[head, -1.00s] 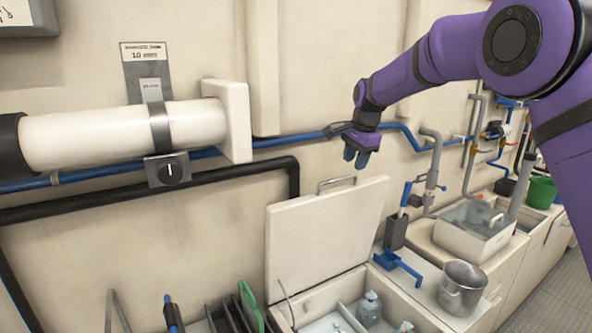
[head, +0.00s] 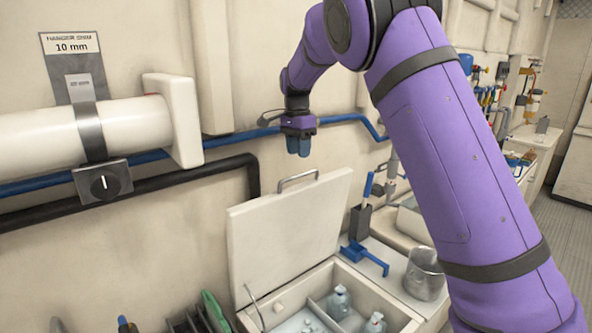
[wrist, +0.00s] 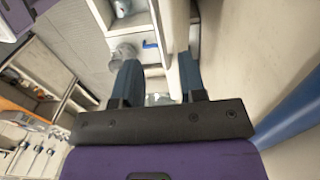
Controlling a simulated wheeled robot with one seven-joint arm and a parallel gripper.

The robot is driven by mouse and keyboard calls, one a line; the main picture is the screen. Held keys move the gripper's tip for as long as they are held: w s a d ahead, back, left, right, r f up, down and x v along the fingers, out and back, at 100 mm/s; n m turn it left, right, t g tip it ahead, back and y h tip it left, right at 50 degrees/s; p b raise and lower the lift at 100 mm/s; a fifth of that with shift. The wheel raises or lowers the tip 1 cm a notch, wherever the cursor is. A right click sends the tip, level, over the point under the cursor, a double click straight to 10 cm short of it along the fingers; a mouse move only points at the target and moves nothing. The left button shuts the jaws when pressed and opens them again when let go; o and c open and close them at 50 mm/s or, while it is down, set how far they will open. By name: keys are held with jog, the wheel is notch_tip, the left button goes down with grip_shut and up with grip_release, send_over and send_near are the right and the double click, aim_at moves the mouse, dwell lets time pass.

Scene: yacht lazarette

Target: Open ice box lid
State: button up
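The ice box lid (head: 290,225) is a cream panel with a metal bar handle (head: 297,180) on its top edge. It stands raised, close to upright, at the back of the ice box (head: 385,308). The box is open and bottles (head: 339,300) show inside. My gripper (head: 299,146) is above the lid's handle, pointing down and apart from it. In the wrist view its two blue fingers (wrist: 158,85) are spread with a gap between them and nothing held.
A blue pipe (head: 235,138) and a black pipe (head: 150,188) run along the wall behind. A white cylinder (head: 60,135) is at left.

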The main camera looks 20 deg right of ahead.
jog(key=shift+s+d+f, duration=0.1)
jog(key=shift+f, duration=1.5)
jog(key=shift+s+d+f, duration=0.1)
jog(key=shift+f, duration=1.45)
grip_shut()
